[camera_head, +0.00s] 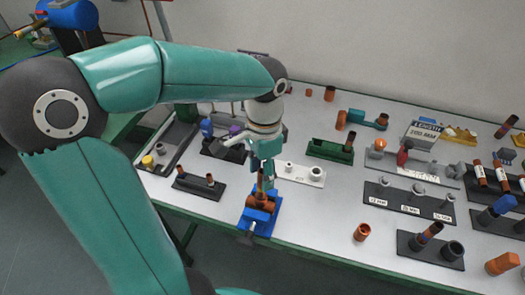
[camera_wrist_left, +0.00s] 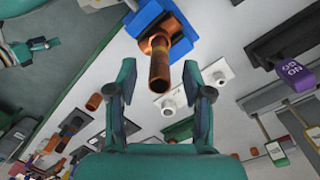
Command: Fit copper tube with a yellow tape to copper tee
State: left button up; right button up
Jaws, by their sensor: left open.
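A copper tee (camera_head: 260,203) sits in a blue vise (camera_head: 264,222) near the table's front edge. A copper tube (camera_wrist_left: 160,72) with a yellowish band near its far end stands at the tee, in line with its opening. I cannot tell how deep it sits. In the head view the tube (camera_head: 260,183) is partly hidden by my left gripper (camera_head: 262,172). In the left wrist view the gripper's fingers (camera_wrist_left: 160,85) are open on either side of the tube, apart from it. The blue vise (camera_wrist_left: 147,18) shows there too. My right gripper is not in view.
A black rack (camera_head: 198,184) stands left of the vise, and a white block with fittings (camera_head: 300,173) stands behind it on the right. A loose copper fitting (camera_head: 362,232) is to the right. Labelled holders (camera_head: 408,200) fill the right side. Bare table lies between vise and loose fitting.

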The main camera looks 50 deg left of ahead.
pick_arm(q)
jog(key=r, duration=0.7)
jog(key=shift+w+a, duration=0.2)
jog(key=shift+w, duration=0.15)
